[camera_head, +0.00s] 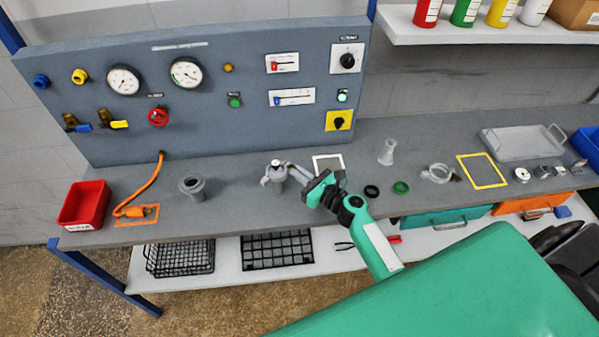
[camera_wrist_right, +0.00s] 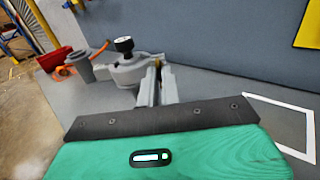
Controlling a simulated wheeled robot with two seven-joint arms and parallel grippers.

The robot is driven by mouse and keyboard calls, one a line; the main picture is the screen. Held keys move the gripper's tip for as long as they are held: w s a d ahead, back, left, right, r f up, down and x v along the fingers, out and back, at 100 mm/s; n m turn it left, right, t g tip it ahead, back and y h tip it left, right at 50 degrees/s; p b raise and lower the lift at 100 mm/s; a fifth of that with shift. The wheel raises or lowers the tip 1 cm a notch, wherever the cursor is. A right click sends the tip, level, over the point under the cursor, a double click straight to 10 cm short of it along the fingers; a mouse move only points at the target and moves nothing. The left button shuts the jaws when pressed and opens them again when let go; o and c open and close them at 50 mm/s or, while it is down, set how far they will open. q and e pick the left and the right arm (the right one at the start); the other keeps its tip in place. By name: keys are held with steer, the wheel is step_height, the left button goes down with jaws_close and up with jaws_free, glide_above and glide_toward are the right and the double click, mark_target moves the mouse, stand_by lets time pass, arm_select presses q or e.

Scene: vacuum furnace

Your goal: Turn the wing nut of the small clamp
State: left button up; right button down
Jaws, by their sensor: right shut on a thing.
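The small clamp (camera_head: 274,176) is a light grey ring around a fitting that stands upright on the grey bench. In the right wrist view the clamp (camera_wrist_right: 130,72) sits below a black knob (camera_wrist_right: 124,45). My right gripper (camera_head: 291,170) reaches it from the right, with its fingertips at the clamp's side. In the right wrist view the fingers of the right gripper (camera_wrist_right: 157,72) are close together at the clamp's right edge. They are shut on the wing nut, which is mostly hidden between them. My left gripper is not in view.
A grey flanged fitting (camera_head: 193,187) stands left of the clamp. An orange hose (camera_head: 150,188) and a red bin (camera_head: 85,205) lie further left. The gauge panel (camera_head: 215,120) rises behind. A white-framed mark (camera_head: 328,157), a black ring (camera_head: 371,191) and a green ring (camera_head: 401,187) lie to the right.

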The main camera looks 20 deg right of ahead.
stand_by(0.3)
steer(key=c, duration=1.6)
jaws_free()
